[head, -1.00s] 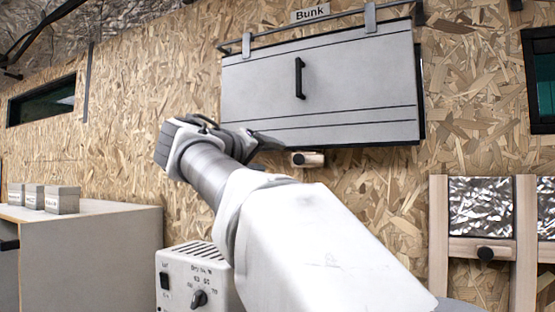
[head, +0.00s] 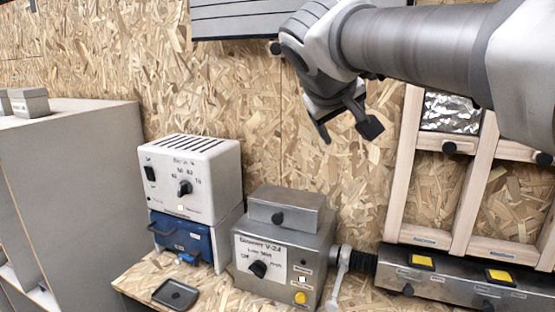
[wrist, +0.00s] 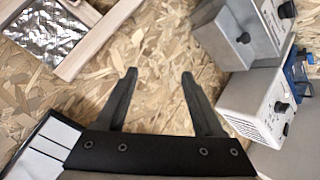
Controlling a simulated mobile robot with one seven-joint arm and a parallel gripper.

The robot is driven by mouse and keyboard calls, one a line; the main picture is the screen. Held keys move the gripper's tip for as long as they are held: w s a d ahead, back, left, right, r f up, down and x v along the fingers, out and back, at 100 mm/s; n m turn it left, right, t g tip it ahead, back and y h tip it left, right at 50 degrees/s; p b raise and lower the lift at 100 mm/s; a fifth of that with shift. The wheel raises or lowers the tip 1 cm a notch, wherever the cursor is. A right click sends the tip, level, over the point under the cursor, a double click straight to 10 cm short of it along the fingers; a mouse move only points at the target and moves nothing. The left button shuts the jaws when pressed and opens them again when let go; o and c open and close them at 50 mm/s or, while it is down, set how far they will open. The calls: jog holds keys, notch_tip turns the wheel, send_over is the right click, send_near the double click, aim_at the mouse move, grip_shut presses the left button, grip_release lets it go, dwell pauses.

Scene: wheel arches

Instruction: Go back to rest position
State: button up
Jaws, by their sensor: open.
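My gripper (head: 348,132) hangs from my arm at the upper middle of the head view, in front of the chipboard wall. In the wrist view my gripper (wrist: 158,75) shows its two dark fingers spread apart, with nothing between them but chipboard wall behind. It is apart from the devices below it. The grey sliding panel (head: 240,18) shows only its lower part at the top of the head view.
A white dial unit (head: 200,178) sits above a blue box (head: 180,236) on the bench, beside a grey metal device (head: 280,235). A black tray (head: 175,294) lies in front. A grey cabinet (head: 80,170) stands left, and a wooden frame (head: 470,190) stands right.

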jog(key=s+d+f+m+g+y+p, duration=0.1)
jog(key=s+f+g+y+p, duration=0.1)
jog(key=s+f, duration=0.6)
jog(key=s+d+f+m+g+y+p, duration=0.1)
jog(key=s+f+m+g+y+p, duration=0.1)
jog(key=s+f, duration=0.7)
jog(key=s+p, duration=0.1)
jog(key=s, duration=0.5)
jog(key=shift+d, duration=0.4)
